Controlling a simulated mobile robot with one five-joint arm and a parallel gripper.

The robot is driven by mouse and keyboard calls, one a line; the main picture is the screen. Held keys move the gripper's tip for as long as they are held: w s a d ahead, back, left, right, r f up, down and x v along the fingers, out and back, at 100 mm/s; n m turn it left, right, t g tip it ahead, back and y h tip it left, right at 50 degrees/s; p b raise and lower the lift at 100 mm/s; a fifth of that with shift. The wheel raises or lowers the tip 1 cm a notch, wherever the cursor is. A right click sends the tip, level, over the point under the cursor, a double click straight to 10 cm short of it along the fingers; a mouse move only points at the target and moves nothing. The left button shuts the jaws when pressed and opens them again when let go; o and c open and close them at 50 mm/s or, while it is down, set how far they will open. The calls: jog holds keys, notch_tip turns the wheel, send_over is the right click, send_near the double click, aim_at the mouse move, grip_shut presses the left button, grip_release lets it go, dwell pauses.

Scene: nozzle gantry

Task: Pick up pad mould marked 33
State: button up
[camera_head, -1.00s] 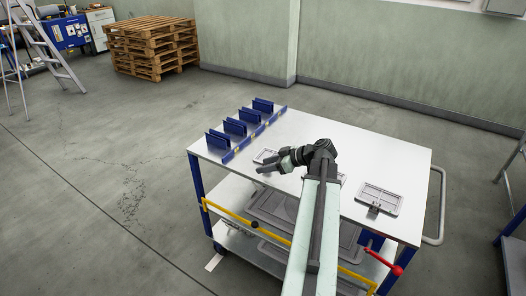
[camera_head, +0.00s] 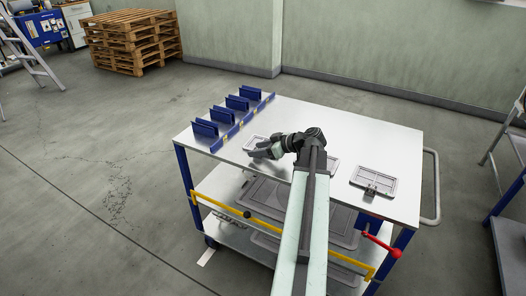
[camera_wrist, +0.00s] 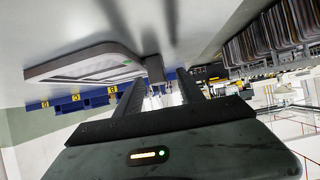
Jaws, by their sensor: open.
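Three flat grey pad moulds lie on the white trolley top. One mould (camera_head: 256,141) is at the left beside my gripper (camera_head: 262,153). A second (camera_head: 333,165) is mostly hidden behind my arm. A third (camera_head: 372,181) lies at the right with a dark grip block on its near edge. No number is legible on any of them. In the wrist view the near mould (camera_wrist: 85,64) has a green dot, and its small grey grip block stands just ahead of the open jaws (camera_wrist: 165,84). The jaws hold nothing; whether the block is between the fingertips I cannot tell.
A row of blue slotted holders (camera_head: 233,121) with yellow labels lines the trolley's left edge. Large grey plates lie on the lower shelf (camera_head: 235,235). A yellow bar (camera_head: 225,207) and red lever (camera_head: 385,247) are at the front. The back middle of the top is clear.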

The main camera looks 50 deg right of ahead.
jog(key=shift+w+f, duration=0.35)
jog(key=shift+a+r, duration=0.1)
jog(key=shift+r, duration=0.05)
grip_shut()
notch_tip(320, 180, up, 10)
jog(key=p, duration=1)
